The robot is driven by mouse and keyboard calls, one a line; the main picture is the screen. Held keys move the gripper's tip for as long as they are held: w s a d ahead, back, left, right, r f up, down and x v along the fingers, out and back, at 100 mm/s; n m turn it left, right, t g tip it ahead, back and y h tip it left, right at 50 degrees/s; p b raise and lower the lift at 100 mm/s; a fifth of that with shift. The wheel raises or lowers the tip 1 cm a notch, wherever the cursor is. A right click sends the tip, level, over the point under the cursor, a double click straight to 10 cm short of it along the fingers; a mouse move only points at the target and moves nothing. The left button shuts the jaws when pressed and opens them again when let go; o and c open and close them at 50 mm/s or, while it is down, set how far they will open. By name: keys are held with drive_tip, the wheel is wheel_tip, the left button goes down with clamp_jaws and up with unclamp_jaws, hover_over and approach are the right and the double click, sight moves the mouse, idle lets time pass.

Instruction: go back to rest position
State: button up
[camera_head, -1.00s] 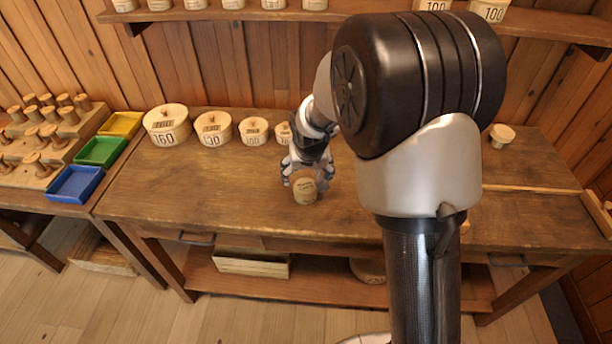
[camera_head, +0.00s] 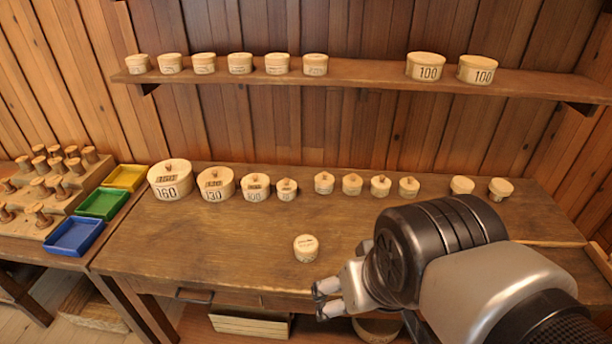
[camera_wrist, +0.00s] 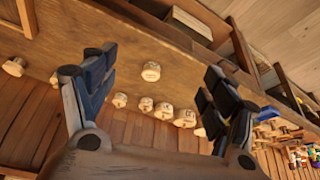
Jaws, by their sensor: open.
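My gripper (camera_head: 325,299) is open and empty, off the front edge of the workbench in the head view. In the wrist view its two dark fingers (camera_wrist: 156,80) stand wide apart with nothing between them in their grip. A small round lidded wooden box (camera_head: 306,248) stands alone on the workbench (camera_head: 240,240), behind and to the left of my gripper and apart from it. It also shows between the fingers in the wrist view (camera_wrist: 151,71), at a distance.
Lidded boxes marked 160 (camera_head: 171,181), 130 (camera_head: 216,184) and 100 (camera_head: 255,188) line the back of the bench with several smaller ones. A wall shelf (camera_head: 370,78) holds more boxes. Yellow, green and blue trays (camera_head: 72,238) and spools stand left. The bench's middle is mostly clear.

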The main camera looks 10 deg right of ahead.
drive_tip(key=s, duration=0.2)
drive_tip(key=shift+s+a+f, duration=0.1)
drive_tip(key=shift+s+f, duration=0.1)
drive_tip(key=shift+s, duration=0.2)
drive_tip(key=shift+c, duration=0.4)
idle(0.8)
